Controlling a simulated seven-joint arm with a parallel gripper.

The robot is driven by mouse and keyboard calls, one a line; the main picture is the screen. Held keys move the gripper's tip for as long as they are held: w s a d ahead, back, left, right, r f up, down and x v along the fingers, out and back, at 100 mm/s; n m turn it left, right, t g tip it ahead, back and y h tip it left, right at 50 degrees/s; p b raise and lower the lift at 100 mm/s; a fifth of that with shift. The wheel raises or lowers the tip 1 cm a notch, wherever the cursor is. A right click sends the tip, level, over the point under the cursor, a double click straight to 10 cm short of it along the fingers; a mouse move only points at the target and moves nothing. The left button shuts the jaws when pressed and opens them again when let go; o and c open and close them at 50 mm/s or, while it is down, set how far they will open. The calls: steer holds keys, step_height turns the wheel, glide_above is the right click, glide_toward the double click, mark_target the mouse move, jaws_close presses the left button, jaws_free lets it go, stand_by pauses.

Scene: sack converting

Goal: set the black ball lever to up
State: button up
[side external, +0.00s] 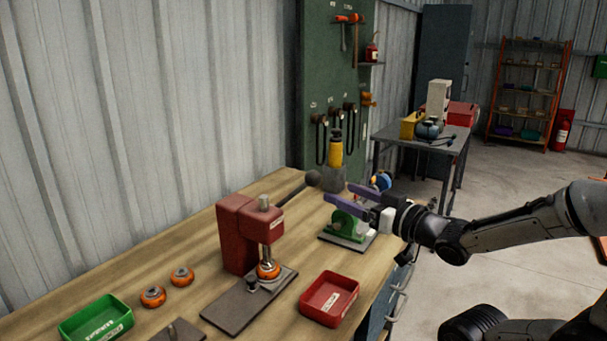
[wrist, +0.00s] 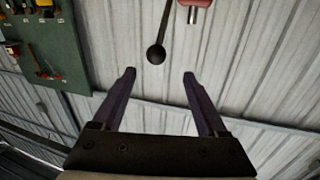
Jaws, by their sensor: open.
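The black ball lever (side external: 313,178) is a dark rod with a round black knob, slanting up and to the right from the red press (side external: 238,232). In the wrist view the black ball (wrist: 155,55) hangs at the rod's end, just beyond and between my fingertips. My gripper (side external: 338,193) has two purple fingers, spread apart and empty, close to the right of the ball in the side view. The fingers also show in the wrist view (wrist: 159,74). The ball appears apart from both fingers.
A green machine (side external: 349,224) stands below my gripper on the wooden bench. A red tray (side external: 329,299), a green tray (side external: 95,320) and two orange-rimmed parts (side external: 153,297) are nearer the front. A yellow-topped tool (side external: 335,154) stands behind the lever. A green tool board (side external: 325,75) is on the wall.

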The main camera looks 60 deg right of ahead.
mark_target(295, 191)
steer(key=x, duration=1.3)
steer(key=shift+w+d+h, duration=0.25)
steer(key=shift+d+h, duration=0.05)
steer(key=shift+d, duration=0.15)
steer(key=shift+r, duration=0.1)
steer(key=shift+c, duration=0.2)
jaws_close()
stand_by(0.7)
